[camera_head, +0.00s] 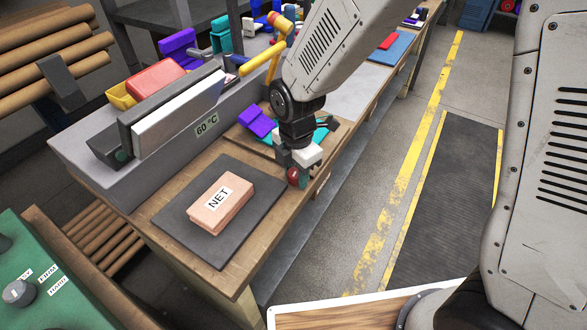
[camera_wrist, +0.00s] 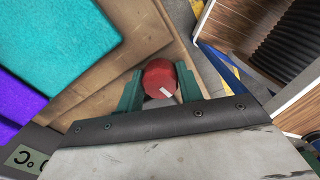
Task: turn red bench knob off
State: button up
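The red bench knob (camera_head: 293,176) is at the front edge of the wooden workbench (camera_head: 262,218), to the right of the dark mat. In the wrist view the knob (camera_wrist: 160,78) is a round red cap with a short white mark on its face. My gripper (camera_wrist: 160,84) has its two green fingers on either side of it, and no clear gap shows between them and the knob. In the head view my gripper (camera_head: 298,176) points down at the bench edge and partly hides the knob.
A pink block labelled NET (camera_head: 220,203) lies on a dark mat (camera_head: 178,215) left of my gripper. A grey unit labelled 60 °C (camera_head: 90,165) stands behind it. Teal and purple felt pieces (camera_wrist: 70,40) lie near my gripper. The floor right of the bench is clear.

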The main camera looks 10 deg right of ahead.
jog(key=n, duration=0.8)
jog(key=n, duration=0.3)
jog(key=o, duration=1)
jog(key=m, duration=0.6)
